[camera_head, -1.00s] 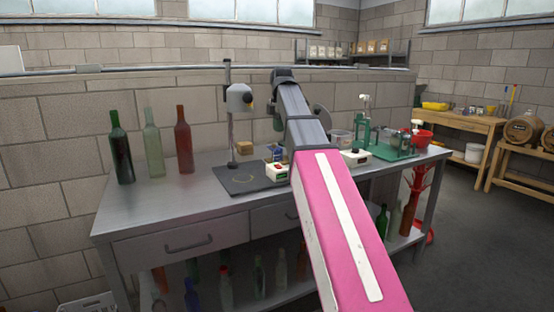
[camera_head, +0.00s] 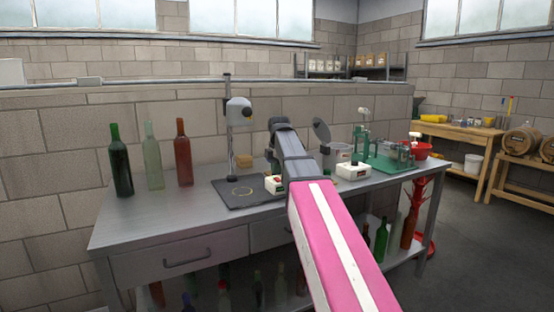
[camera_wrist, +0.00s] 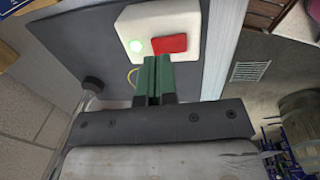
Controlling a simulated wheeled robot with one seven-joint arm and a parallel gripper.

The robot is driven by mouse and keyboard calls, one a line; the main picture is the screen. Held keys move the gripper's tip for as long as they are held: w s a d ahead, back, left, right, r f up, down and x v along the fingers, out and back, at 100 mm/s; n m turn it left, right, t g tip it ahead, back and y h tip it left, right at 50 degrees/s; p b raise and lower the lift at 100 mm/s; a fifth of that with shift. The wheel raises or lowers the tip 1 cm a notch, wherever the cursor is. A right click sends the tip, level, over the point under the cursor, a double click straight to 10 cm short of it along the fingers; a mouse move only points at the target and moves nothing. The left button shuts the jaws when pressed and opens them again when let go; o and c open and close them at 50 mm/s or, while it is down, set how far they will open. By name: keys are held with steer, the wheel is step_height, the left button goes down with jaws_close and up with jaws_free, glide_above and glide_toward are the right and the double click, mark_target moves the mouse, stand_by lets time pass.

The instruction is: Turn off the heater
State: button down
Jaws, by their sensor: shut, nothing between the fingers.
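A grey heater head (camera_head: 238,106) hangs on an upright stand over a dark mat (camera_head: 240,204) on the metal bench. A small white switch box (camera_head: 274,184) sits at the mat's right side, partly hidden by my arm. In the head view my arm hides the gripper.
A second white box (camera_head: 352,171) stands right of my arm, near a pot (camera_head: 336,154) and a green bottling device (camera_head: 392,162). Several bottles, including a red one (camera_head: 183,152), stand at the bench's left. The bench (camera_head: 160,232) front left is clear.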

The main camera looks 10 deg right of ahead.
steer(key=shift+w+f, duration=0.15)
steer(key=shift+f, duration=0.85)
steer(key=shift+f, duration=0.2)
steer(key=shift+s+d+r, duration=0.1)
steer(key=shift+s+d, duration=0.1)
steer(key=shift+s, duration=0.55)
steer(key=shift+r, duration=0.2)
